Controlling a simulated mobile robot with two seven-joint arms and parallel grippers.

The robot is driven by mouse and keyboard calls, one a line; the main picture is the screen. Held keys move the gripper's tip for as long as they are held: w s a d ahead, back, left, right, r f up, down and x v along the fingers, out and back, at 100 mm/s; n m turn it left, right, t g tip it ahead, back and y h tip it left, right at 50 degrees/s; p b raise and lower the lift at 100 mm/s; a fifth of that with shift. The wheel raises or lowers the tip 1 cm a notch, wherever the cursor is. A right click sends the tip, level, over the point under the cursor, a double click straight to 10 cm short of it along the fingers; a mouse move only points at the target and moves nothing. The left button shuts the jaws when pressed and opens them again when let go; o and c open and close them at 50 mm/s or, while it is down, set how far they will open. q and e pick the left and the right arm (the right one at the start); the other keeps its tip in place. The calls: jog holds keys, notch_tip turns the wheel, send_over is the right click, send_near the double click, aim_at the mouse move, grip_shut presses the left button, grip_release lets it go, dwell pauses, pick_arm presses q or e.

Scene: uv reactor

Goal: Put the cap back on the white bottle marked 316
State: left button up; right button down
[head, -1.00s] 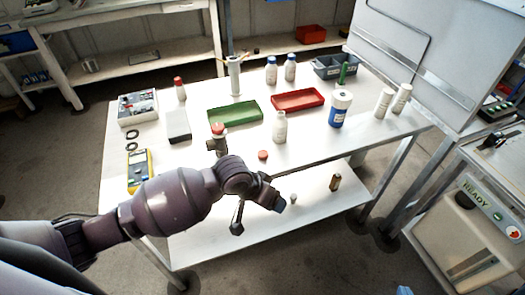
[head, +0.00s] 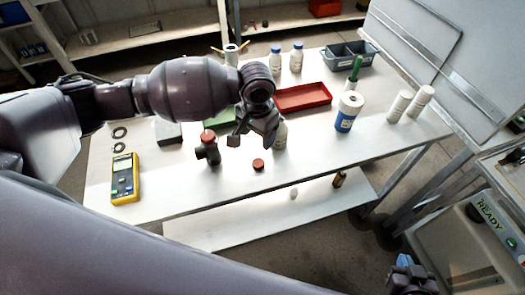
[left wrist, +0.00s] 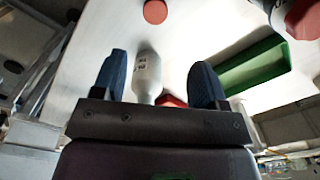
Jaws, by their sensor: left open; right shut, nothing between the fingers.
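The white bottle (head: 282,136) stands upright on the table, partly hidden behind my left gripper in the head view. In the left wrist view the white bottle (left wrist: 147,75) shows between the finger directions, with dark print too small to read surely. A red cap (head: 258,164) lies on the table in front of the bottle, near the front edge; it also shows in the left wrist view (left wrist: 155,11). My left gripper (head: 254,140) is open and empty, above the table beside the bottle. My right gripper (head: 407,272) is shut and empty, low at the right, away from the table.
A green tray (head: 218,120) and a red tray (head: 305,97) lie behind. A blue-labelled jar (head: 346,113) stands right; a yellow meter (head: 125,180) lies left. The front right tabletop is clear.

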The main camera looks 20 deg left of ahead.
pick_arm(q)
send_over(258, 163)
jog(key=shift+w+a+f, duration=0.1)
jog(key=shift+w+f, duration=0.05)
jog(key=shift+f, duration=1.25)
jog(key=shift+w+a+f, duration=0.1)
jog(key=shift+w+f, duration=0.05)
jog(key=shift+f, duration=1.2)
jog(key=shift+s+d+f, duration=0.1)
jog(key=shift+d+f, duration=0.05)
jog(key=shift+f, duration=1.15)
jog(key=shift+s+d+f, duration=0.1)
jog(key=shift+f, duration=1.2)
jog(key=c, duration=1)
